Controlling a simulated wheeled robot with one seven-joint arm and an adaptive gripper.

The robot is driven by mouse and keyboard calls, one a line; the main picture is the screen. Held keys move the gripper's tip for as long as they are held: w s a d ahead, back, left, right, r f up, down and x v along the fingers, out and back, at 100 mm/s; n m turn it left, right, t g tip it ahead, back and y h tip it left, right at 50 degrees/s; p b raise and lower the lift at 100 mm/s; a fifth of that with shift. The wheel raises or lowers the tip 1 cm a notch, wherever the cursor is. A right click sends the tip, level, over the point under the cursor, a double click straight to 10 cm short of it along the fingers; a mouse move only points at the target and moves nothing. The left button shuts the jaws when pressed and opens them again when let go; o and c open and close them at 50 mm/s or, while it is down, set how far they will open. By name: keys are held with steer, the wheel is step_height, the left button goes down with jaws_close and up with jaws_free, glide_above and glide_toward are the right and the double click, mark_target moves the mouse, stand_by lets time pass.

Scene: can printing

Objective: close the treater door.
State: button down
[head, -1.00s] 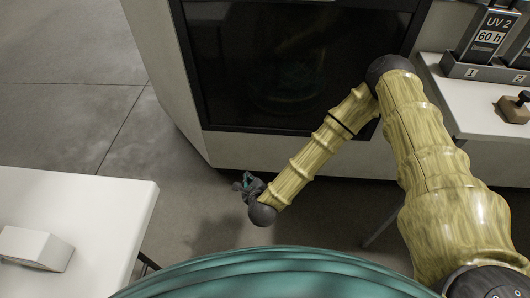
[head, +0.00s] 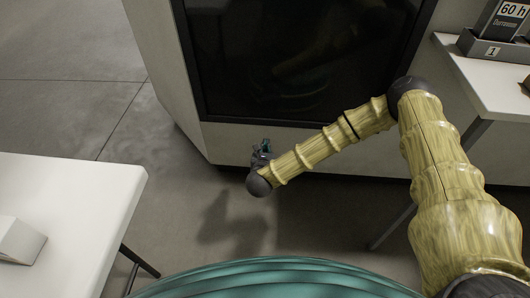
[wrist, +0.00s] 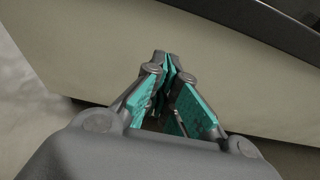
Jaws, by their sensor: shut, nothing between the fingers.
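The treater door appears as a large dark glossy panel (head: 300,60) in a black frame on the front of a light grey cabinet in the head view. It looks flush with the cabinet front, but its top is cut off and I cannot tell whether it is fully shut. My gripper (head: 264,145) is in front of the cabinet's lower wall, below the door's bottom edge. In the wrist view my gripper (wrist: 167,65) has its teal-padded fingers together, with nothing between them. The pale cabinet wall (wrist: 90,50) lies beyond the fingertips, and a dark edge (wrist: 265,22) crosses the upper right.
A white table (head: 60,210) with a pale block (head: 18,240) stands at the left. A white bench (head: 485,80) with a grey numbered holder (head: 495,48) is at the right. Grey floor lies open at the left, between the table and cabinet.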

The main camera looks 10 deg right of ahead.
steer(key=shift+w+d+r+b, duration=0.2)
steer(key=shift+w+r, duration=0.2)
steer(key=shift+w, duration=0.35)
steer(key=shift+w+d+r+b, duration=0.1)
steer(key=shift+w+d+r, duration=0.1)
steer(key=shift+w+r, duration=0.35)
steer(key=shift+w+d+r+b, duration=0.15)
steer(key=shift+w+d+r, duration=0.1)
steer(key=shift+w, duration=0.65)
step_height(320, 180, up, 57)
steer(key=p, duration=2)
steer(key=shift+w+r, duration=0.1)
steer(key=shift+r, duration=0.1)
